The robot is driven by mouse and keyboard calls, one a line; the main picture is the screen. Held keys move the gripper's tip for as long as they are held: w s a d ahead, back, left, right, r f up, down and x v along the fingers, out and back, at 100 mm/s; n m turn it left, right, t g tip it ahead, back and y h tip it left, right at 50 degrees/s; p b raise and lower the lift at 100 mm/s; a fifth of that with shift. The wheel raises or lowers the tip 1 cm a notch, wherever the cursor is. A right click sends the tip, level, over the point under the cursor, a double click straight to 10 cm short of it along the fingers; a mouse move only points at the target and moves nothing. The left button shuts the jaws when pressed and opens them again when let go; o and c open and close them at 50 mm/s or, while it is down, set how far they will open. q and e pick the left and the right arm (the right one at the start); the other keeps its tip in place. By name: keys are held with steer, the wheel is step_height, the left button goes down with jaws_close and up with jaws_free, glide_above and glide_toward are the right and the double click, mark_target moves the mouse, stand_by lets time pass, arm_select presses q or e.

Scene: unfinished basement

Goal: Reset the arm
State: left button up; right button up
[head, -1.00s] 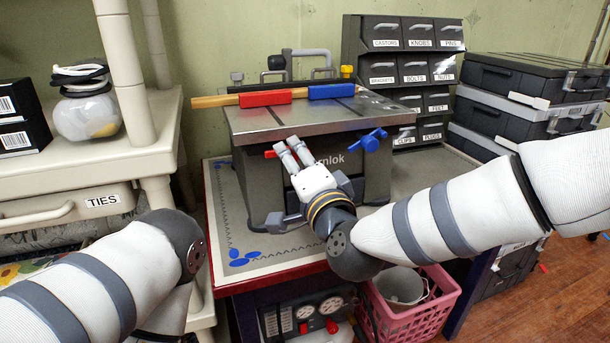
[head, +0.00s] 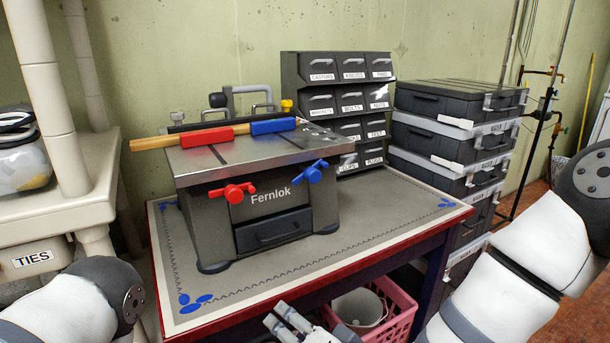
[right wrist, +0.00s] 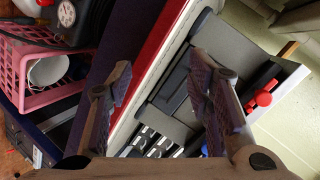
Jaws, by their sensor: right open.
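My right gripper (head: 277,314) shows at the bottom edge of the head view, low in front of the table. Its two fingers are apart and nothing is between them; it also shows in the right wrist view (right wrist: 160,72). The grey Fernlok machine (head: 222,219) stands on the table, clear of the gripper. Its red knob (head: 233,193) and blue knob (head: 314,172) are on the front; the red knob also shows in the right wrist view (right wrist: 263,99). My left arm (head: 95,295) enters at the lower left; its gripper is out of view.
The table's red front edge (head: 335,270) lies above the right gripper. A pink basket (head: 398,312) with a white bucket (head: 358,308) stands below. A drawer rack (head: 345,110) and stacked dark cases (head: 455,140) stand behind. A shelf unit (head: 75,180) is at left.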

steer(key=s+d+f+n+g+h, duration=0.35)
steer(key=s+d+f+g, duration=0.35)
steer(key=s+d+f, duration=0.8)
arm_select(q)
steer(key=shift+w+r+t+p, duration=0.5)
steer(key=shift+w+r+p, duration=0.25)
steer(key=shift+w+r, duration=0.35)
arm_select(e)
steer(key=s+d+f+g+h, duration=0.1)
steer(key=s+d+g, duration=0.1)
steer(key=s+d, duration=0.2)
steer(key=s+d+f+g+h, duration=0.1)
steer(key=s+d, duration=0.3)
steer(key=s, duration=0.7)
steer(key=s+d+n+g+h, duration=0.1)
steer(key=s+d+g+h, duration=0.1)
steer(key=s, duration=0.5)
steer(key=shift+s+d+f+g, duration=0.2)
steer(key=shift+d+f+g, duration=0.25)
steer(key=shift+d, duration=0.55)
